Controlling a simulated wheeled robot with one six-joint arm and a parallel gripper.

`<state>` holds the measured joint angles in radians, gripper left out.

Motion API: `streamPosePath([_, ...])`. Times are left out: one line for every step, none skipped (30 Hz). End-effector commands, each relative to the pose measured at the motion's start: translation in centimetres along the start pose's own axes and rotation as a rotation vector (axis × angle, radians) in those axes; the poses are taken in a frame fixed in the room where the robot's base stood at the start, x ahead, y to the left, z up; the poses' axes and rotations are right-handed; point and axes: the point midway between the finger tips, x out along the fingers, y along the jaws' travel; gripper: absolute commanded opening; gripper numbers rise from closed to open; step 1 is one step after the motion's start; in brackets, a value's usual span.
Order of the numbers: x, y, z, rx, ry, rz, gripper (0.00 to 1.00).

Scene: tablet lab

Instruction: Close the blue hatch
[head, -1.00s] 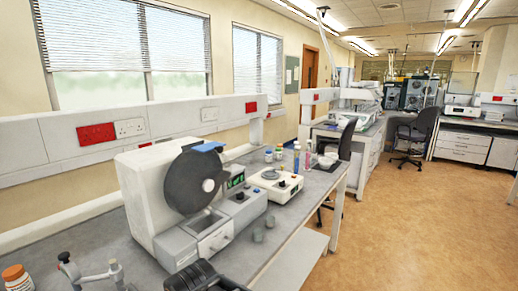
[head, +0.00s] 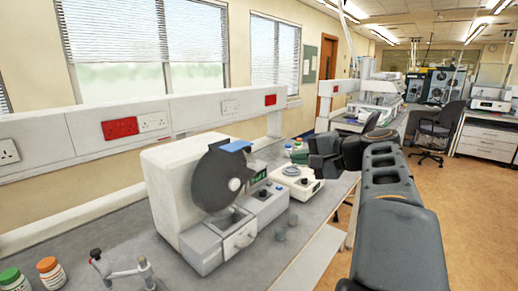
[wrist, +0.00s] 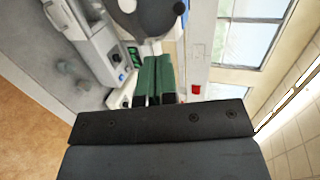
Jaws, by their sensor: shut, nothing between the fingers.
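The blue hatch (head: 236,146) is a small blue flap at the top of the black disc (head: 213,180) on the white tablet machine (head: 165,200). It looks raised, sticking out over the disc's top edge. In the wrist view the dark disc (wrist: 155,18) shows at the top edge, with a bit of blue beside it. My gripper (head: 318,158) is to the right of the machine, above the bench and apart from the hatch. In the wrist view its green fingers (wrist: 156,62) are together and empty, pointing toward the machine.
A small white device (head: 297,183) stands right of the machine, partly behind my gripper. Two grey cups (head: 285,227) stand in front. Bottles (head: 48,272) and a metal stand (head: 122,272) are at the left front. A wall rail with sockets (head: 120,128) runs behind the bench.

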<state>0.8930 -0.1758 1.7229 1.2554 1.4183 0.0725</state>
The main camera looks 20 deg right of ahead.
Motion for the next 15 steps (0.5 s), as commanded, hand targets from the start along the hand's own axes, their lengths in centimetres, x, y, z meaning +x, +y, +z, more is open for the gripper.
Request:
streamPosePath([-0.3,-0.5,-0.4,0.003,0.005,-0.019,0.00])
streamPosePath([-0.2,-0.7,-0.5,0.004,0.006,-0.028,0.00])
streamPosePath([0.0,-0.9,-0.6,0.005,0.007,-0.035,0.00])
streamPosePath([0.3,-1.0,-0.6,0.006,0.007,-0.038,0.00])
streamPosePath([0.7,-1.1,-0.6,0.006,0.006,-0.040,0.00])
streamPosePath([1.4,-1.1,-0.6,0.006,0.005,-0.040,0.00])
streamPosePath([1.9,-1.1,-0.6,0.006,0.004,-0.039,0.00])
streamPosePath([2.5,-1.2,-0.6,0.005,0.003,-0.039,0.00])
streamPosePath([3.3,-1.3,-0.6,0.005,0.003,-0.039,0.00])
streamPosePath([3.9,-1.3,-0.5,0.005,0.003,-0.039,0.00])
streamPosePath([4.5,-1.3,-0.5,0.005,0.003,-0.038,0.00])
streamPosePath([5.3,-1.3,-0.6,0.006,0.003,-0.038,0.00])
streamPosePath([5.9,-1.3,-0.6,0.007,0.002,-0.038,0.00])
streamPosePath([6.5,-1.3,-0.6,0.007,0.004,-0.037,0.00])
streamPosePath([7.2,-1.4,-0.5,0.006,0.003,-0.037,0.00])
